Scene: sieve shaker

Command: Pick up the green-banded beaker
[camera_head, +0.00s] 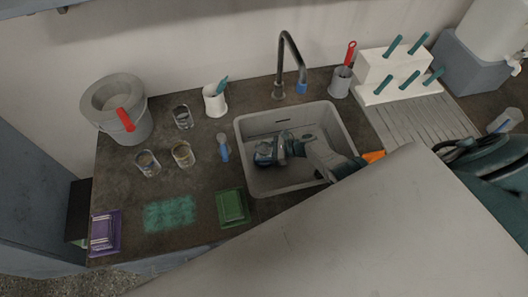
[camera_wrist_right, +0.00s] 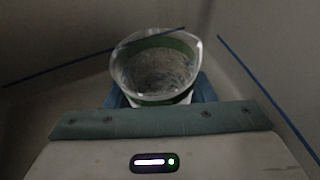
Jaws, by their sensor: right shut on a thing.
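My right gripper (camera_head: 268,153) is inside the sink (camera_head: 243,140), its arm reaching in from the right. In the right wrist view, the green-banded beaker (camera_wrist_right: 155,68) is clear glass with a green band below its rim. It sits between the blue jaws (camera_wrist_right: 158,92), which are shut on it. I look into its open mouth, and its lower part is hidden by the gripper. In the head view the beaker is small and mostly hidden by the gripper. My left gripper is not in view.
Several clear beakers (camera_head: 183,155) stand on the counter left of the sink. A grey bucket (camera_head: 122,112), white cup (camera_head: 214,101), green tray (camera_head: 232,207) and purple tray (camera_head: 104,232) are also there. The faucet (camera_head: 289,62) rises behind the sink; a drying rack (camera_head: 384,92) stands to the right.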

